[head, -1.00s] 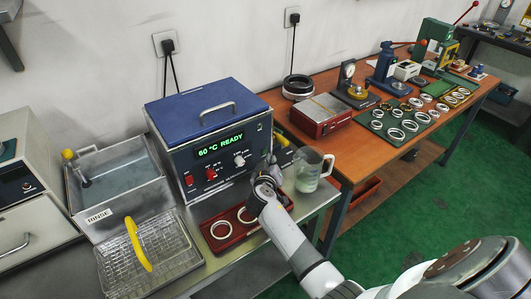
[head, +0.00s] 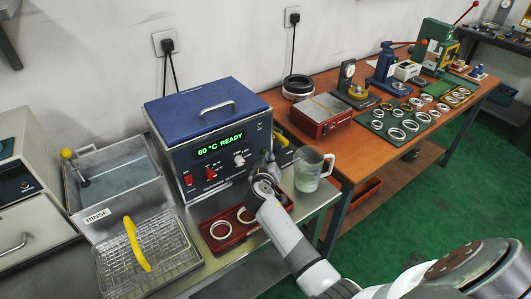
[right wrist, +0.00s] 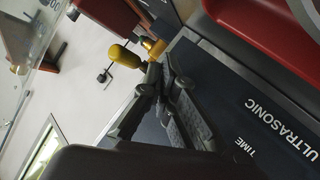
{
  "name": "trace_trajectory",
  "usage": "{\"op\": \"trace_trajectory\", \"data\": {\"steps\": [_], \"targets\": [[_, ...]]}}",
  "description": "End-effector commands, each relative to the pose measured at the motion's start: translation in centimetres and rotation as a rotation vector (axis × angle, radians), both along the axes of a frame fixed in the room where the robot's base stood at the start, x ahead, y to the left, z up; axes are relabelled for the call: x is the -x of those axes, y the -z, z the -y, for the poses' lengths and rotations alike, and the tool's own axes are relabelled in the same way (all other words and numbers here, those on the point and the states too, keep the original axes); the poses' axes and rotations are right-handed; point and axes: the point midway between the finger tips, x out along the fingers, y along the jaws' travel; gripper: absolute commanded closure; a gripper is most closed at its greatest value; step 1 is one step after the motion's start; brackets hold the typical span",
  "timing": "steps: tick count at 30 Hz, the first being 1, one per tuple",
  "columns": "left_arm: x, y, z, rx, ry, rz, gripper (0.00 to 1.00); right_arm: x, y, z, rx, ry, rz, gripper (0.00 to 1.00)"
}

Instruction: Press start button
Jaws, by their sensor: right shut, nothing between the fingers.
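The ultrasonic cleaner (head: 222,160) is a dark blue-grey box with a blue lid, and its green display (head: 220,143) reads "60 °C READY". My right gripper (head: 268,160) is at the right end of this panel. In the right wrist view the shut fingers (right wrist: 160,82) are close to the dark panel (right wrist: 225,105), which bears the words ULTRASONIC and TIME. No button marked start can be made out; the gripper covers part of the panel. My left gripper is not in view.
A red tray (head: 207,232) with pale rings lies in front of the cleaner, under my right arm. A glass beaker (head: 309,168) stands right of the gripper. A rinse basin (head: 115,177) and wire basket (head: 147,256) are at left.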

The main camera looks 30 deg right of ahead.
Motion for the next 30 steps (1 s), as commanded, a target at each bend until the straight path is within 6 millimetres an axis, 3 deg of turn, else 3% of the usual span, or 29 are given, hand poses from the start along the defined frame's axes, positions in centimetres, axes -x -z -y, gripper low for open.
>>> {"op": "trace_trajectory", "data": {"steps": [11, 30], "targets": [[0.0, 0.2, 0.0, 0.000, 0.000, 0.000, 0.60, -0.2, 0.0, 0.0, 0.001, 0.000, -0.001, 1.00], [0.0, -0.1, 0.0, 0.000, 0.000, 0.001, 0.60, 1.0, 0.0, 0.1, 0.000, 0.000, 0.000, 1.00]]}}
